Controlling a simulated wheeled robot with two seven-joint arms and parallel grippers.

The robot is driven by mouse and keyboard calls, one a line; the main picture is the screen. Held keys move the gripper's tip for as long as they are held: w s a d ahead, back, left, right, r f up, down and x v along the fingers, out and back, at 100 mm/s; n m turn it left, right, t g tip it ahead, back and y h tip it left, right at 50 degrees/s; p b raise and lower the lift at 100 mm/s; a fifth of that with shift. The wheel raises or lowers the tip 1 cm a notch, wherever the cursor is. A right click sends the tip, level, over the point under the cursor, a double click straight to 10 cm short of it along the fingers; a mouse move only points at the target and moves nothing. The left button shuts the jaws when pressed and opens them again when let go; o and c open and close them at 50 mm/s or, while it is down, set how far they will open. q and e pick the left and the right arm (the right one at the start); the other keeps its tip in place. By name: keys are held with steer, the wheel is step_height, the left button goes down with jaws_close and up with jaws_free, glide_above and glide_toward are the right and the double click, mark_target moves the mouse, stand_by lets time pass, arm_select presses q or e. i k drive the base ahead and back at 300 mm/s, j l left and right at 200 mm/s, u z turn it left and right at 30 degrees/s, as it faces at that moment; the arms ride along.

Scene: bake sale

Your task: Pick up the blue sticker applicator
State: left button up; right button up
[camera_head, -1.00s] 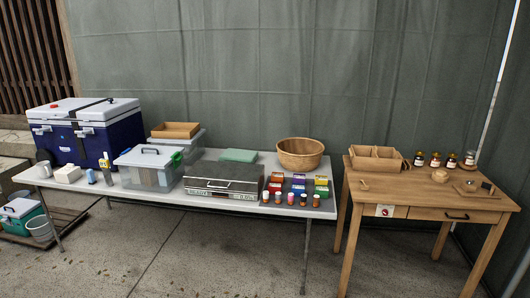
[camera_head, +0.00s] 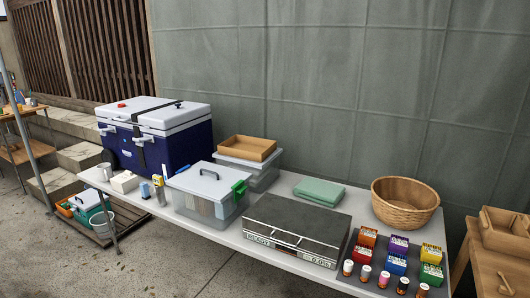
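A small light-blue upright item (camera_head: 145,190) stands near the front left edge of the white table (camera_head: 245,240). It looks like the blue sticker applicator, but it is too small to be sure. A slim item with yellow on it (camera_head: 158,184) stands just to its right, and a white block (camera_head: 125,182) is on its left. Neither of my grippers is in view.
A blue cooler (camera_head: 160,145) stands behind the small items, and a clear lidded bin (camera_head: 208,200) is to their right. Further right are a flat grey scale (camera_head: 297,225), a wicker basket (camera_head: 405,205), coloured boxes and small bottles. Paved floor lies in front.

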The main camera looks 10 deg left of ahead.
mark_target(147, 190)
steer(key=i+j+z, duration=0.15)
steer(key=i+j, duration=0.85)
steer(key=i+j+z, duration=0.15)
steer(key=j, duration=0.95)
steer(key=j+z, duration=0.15)
steer(key=j, duration=0.9)
